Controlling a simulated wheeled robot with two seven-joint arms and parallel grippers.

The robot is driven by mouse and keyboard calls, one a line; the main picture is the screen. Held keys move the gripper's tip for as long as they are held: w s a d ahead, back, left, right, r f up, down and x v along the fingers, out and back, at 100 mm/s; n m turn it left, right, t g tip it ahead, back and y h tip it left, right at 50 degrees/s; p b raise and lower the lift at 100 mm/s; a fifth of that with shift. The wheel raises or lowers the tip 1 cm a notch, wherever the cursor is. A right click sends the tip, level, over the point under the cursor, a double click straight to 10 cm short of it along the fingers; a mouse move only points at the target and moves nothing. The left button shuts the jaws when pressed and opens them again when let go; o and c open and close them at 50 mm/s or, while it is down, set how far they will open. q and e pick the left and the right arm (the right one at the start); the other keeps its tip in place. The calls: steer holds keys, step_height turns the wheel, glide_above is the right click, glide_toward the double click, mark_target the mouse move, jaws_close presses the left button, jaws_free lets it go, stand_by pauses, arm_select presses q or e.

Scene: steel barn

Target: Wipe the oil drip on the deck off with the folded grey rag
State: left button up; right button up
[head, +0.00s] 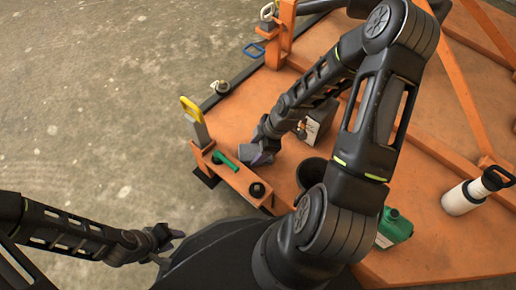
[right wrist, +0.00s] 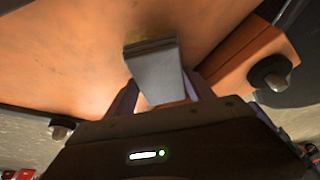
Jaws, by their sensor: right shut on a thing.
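The folded grey rag (right wrist: 158,75) is a flat grey piece between the fingers of my right gripper (right wrist: 162,88) in the right wrist view. Its far end is at or just over the orange deck; I cannot tell whether it touches. A brownish strip (right wrist: 150,44) shows at that far end; I cannot tell if it is the oil drip or part of the rag. In the head view my right gripper (head: 262,157) is low over the deck (head: 232,118), near its front edge. My left gripper (head: 168,242) hangs off the deck at lower left, empty, fingers apart.
Beside my right gripper is an orange rail with a green-handled tool (head: 225,160) and a yellow-topped post (head: 193,120). A pale container (head: 320,122), a dark round vessel (head: 311,173), a green jug (head: 394,228) and a white bottle (head: 464,198) stand on the deck.

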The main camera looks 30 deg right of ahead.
steer(key=shift+s+a+f, duration=0.1)
steer(key=shift+s+a, duration=0.15)
steer(key=shift+a, duration=0.3)
steer(key=shift+s+a, duration=0.25)
steer(key=shift+a, duration=0.25)
steer(key=shift+c, duration=0.9)
steer(key=shift+w+d+p, duration=0.3)
steer(key=shift+d, duration=0.45)
steer(key=shift+w+d+p, duration=0.3)
steer(key=shift+d, duration=0.45)
steer(key=shift+w+d, duration=0.1)
steer(key=shift+d, duration=0.45)
steer(key=shift+d, duration=0.2)
steer(key=shift+w+d, duration=0.3)
steer(key=shift+d, duration=0.65)
steer(key=shift+w+d, duration=0.3)
steer(key=shift+d, duration=0.6)
